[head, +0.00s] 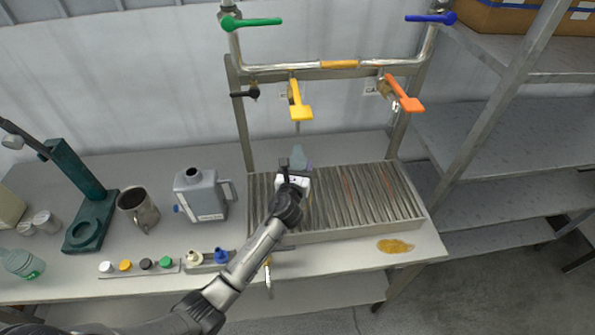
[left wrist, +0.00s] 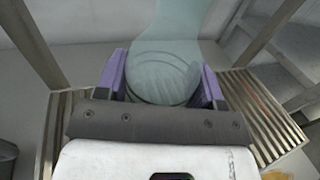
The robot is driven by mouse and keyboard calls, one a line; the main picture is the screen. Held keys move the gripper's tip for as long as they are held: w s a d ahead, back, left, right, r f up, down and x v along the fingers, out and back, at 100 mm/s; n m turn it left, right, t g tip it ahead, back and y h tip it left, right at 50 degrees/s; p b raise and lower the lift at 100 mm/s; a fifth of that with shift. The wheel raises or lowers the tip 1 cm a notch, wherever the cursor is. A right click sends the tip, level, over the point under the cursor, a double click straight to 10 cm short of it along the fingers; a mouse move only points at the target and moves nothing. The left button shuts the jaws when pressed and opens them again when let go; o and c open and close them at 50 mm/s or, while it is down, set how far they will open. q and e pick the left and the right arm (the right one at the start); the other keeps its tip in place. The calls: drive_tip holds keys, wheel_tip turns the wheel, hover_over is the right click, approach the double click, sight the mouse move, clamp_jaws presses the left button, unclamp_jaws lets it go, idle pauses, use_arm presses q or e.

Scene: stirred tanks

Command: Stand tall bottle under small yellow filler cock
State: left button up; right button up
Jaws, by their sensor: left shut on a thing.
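My left gripper (head: 298,168) is shut on a translucent pale green-blue tall bottle (head: 298,153), over the slatted drip rack. In the left wrist view the bottle (left wrist: 168,45) sits between the purple finger pads (left wrist: 163,85). In the head view the bottle shows just below the small yellow filler cock (head: 300,107) on the pipe frame. The gripper hides much of the bottle, and I cannot tell if its base touches the slats. My right gripper is not in view.
The slatted rack (head: 385,195) is otherwise clear. An orange cock (head: 403,95) and a black cock (head: 247,92) flank the yellow one. A yellow spill (head: 396,246) lies front right.

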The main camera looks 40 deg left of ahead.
use_arm(q)
drive_tip(key=shift+f, duration=0.75)
drive_tip(key=shift+f, duration=0.15)
drive_tip(key=o, duration=1.1)
drive_tip(key=shift+o, duration=0.2)
